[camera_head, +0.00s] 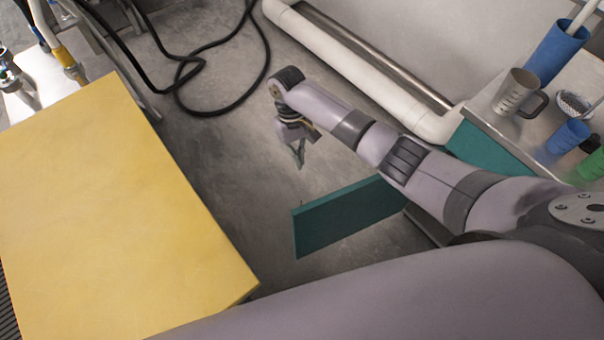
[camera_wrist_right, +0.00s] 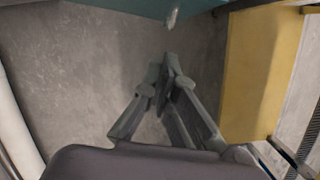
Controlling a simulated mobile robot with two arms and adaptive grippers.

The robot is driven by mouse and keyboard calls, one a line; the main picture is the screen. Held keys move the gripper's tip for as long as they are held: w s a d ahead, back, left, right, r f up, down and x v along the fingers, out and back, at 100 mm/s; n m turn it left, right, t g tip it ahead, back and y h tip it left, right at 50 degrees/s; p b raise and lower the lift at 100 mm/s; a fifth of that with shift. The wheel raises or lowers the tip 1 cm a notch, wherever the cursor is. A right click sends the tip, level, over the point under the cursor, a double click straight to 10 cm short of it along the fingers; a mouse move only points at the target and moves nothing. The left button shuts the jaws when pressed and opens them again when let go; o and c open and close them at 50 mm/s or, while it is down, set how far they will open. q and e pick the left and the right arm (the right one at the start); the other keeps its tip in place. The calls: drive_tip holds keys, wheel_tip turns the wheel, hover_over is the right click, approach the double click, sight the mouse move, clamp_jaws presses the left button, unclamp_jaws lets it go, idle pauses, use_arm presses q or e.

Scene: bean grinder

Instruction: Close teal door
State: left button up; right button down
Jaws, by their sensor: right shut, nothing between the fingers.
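The teal door (camera_head: 345,213) stands open in the head view, jutting out over the floor from the cabinet at the right. My right arm passes over its hinge end. In the right wrist view a part of the teal door (camera_wrist_right: 140,8) shows along the top edge, beyond the fingertips. My right gripper (camera_head: 299,163) hangs past the door's far side, pointing down, apart from it. In the wrist view the right gripper's fingertips (camera_wrist_right: 167,70) are together and hold nothing. My left gripper is not in view.
A yellow block (camera_head: 110,210) fills the left side. A metal counter (camera_head: 520,135) with cups and a pitcher (camera_head: 515,92) is at the right, above a teal cabinet side (camera_head: 490,150). A white pipe (camera_head: 350,65) and a black hose (camera_head: 225,105) lie beyond. Grey floor between is free.

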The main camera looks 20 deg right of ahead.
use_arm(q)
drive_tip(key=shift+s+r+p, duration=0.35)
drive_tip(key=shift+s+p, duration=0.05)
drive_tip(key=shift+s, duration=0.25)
use_arm(e)
drive_tip(key=s+f, duration=0.6)
drive_tip(key=f, duration=0.3)
drive_tip(key=shift+s+d+f, duration=0.15)
drive_tip(key=shift+s+d, duration=0.15)
drive_tip(key=shift+s, duration=0.05)
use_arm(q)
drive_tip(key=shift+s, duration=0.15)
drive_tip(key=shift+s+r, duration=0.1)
use_arm(e)
drive_tip(key=shift+s, duration=0.1)
